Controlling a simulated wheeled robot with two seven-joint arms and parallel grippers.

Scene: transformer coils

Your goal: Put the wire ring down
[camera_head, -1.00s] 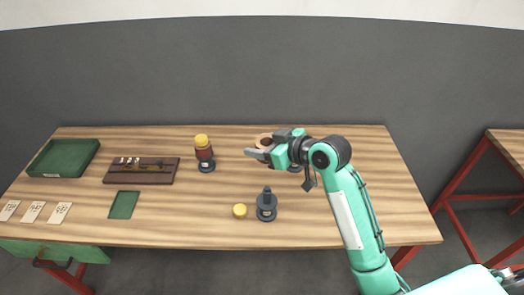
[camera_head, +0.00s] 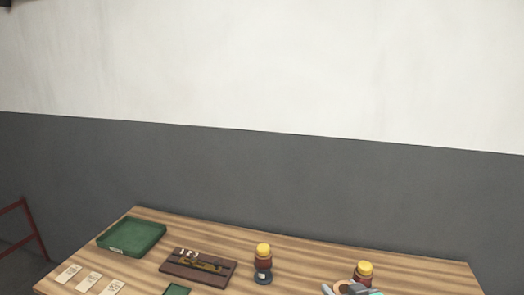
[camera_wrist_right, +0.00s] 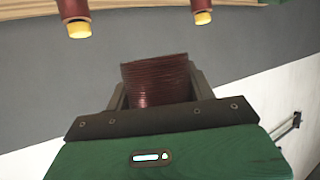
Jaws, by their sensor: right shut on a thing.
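The wire ring (camera_wrist_right: 157,82), a reddish-brown wound coil, is between the two fingers of my right gripper (camera_wrist_right: 157,92) in the right wrist view. The gripper is shut on it. In the head view, my right gripper (camera_head: 345,289) shows only partly at the bottom edge, in front of a yellow-capped coil post (camera_head: 364,273), with a bit of brown ring in its jaws. Whether the ring touches anything below is cut off. My left gripper is not in view.
Another yellow-capped coil post (camera_head: 263,262) stands left of the gripper. A dark tool board (camera_head: 190,277), a green tray (camera_head: 132,237) and several cards (camera_head: 88,281) lie further left on the wooden table (camera_head: 400,262). The table's front is out of frame.

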